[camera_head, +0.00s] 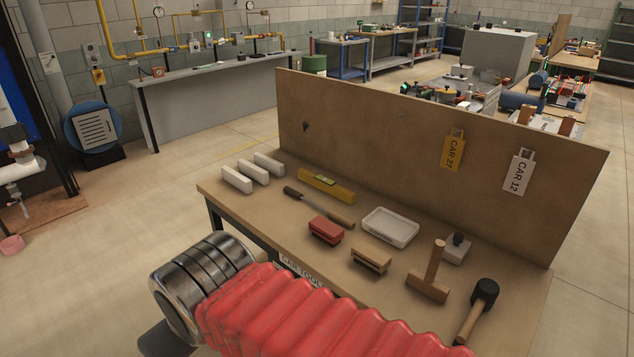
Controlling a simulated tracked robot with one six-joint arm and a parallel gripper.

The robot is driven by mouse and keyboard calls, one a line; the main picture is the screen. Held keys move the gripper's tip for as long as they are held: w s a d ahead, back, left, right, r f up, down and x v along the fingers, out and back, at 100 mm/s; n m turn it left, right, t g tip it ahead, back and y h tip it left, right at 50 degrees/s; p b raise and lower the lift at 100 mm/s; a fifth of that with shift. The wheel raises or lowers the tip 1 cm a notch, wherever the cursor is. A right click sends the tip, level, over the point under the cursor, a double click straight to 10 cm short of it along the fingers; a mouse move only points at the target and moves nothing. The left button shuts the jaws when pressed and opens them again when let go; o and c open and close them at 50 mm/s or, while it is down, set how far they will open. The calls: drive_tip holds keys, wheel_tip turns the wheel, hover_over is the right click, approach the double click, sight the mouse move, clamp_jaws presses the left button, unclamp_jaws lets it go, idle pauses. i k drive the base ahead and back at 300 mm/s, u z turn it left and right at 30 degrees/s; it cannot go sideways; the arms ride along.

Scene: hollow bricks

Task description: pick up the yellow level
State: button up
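The yellow level (326,186) lies flat on the wooden workbench (215,192), close to the back panel, with a greenish vial at its middle. It is fully in view with nothing on it. A file or similar long tool with a dark handle lies just in front of it. My arm, with a red ribbed sleeve and a metal collar, crosses the bottom of the view in front of the bench. My gripper cannot be made out in this view.
White bars (253,173) lie left of the level. A red brush-like block (325,230), a wooden block (371,260), a white tray (390,227), a wooden mallet (429,275) and a black mallet (484,293) lie on the bench. A back panel (370,150) stands behind.

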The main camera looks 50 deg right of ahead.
sight(326, 184)
drive_tip(key=z, duration=0.2)
drive_tip(key=i, duration=0.75)
drive_tip(key=z, duration=0.6)
drive_tip(key=i, duration=0.65)
drive_tip(key=z, duration=0.3)
